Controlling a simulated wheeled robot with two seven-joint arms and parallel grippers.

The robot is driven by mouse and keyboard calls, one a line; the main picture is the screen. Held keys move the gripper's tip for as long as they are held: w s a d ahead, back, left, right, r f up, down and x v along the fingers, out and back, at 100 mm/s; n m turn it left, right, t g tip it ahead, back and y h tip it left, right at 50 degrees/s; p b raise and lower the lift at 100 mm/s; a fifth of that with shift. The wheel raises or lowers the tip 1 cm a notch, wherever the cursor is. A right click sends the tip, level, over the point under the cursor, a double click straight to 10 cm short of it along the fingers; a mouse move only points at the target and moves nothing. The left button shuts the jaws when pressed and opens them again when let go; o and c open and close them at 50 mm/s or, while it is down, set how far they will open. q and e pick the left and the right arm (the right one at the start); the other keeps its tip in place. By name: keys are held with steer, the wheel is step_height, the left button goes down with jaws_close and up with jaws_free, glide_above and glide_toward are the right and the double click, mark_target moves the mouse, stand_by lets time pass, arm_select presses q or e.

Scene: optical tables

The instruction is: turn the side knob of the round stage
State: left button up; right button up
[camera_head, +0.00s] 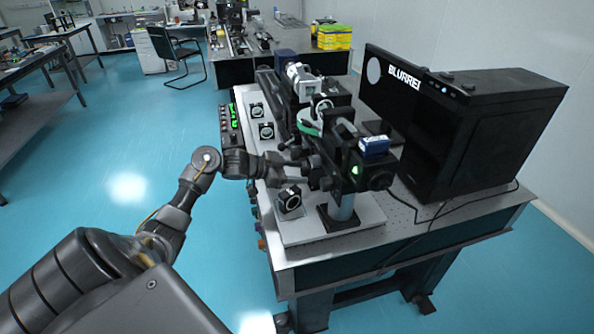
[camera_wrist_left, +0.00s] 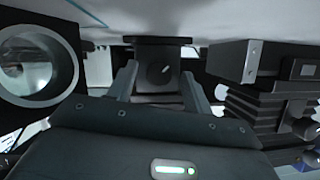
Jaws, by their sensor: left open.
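My left gripper (camera_head: 297,169) reaches in from the left over the optical table, its tips close to the black optics assembly (camera_head: 350,165). In the left wrist view the two fingers of the gripper (camera_wrist_left: 160,88) are open and spread on either side of a dark block with a small round face (camera_wrist_left: 157,72). I cannot tell whether this is the side knob or whether the fingers touch it. The round stage is not clearly made out; dark knob-like parts (camera_head: 313,163) sit by the fingertips in the head view. My right gripper is not in view.
A square black lens mount (camera_head: 289,199) stands just below the gripper; a lens mount fills the left of the wrist view (camera_wrist_left: 35,65). More mounts (camera_head: 266,131) stand on the light breadboard (camera_head: 330,234). A large black box (camera_head: 460,125) is at right.

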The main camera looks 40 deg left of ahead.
arm_select(q)
steer(key=shift+w+d, duration=0.1)
steer(key=shift+w, duration=0.05)
steer(key=c, duration=1)
steer(key=shift+o, duration=0.2)
steer(key=shift+m, duration=0.3)
steer(key=o, duration=1)
steer(key=shift+c, duration=0.2)
steer(key=b+v, duration=0.2)
steer(key=v, duration=0.9)
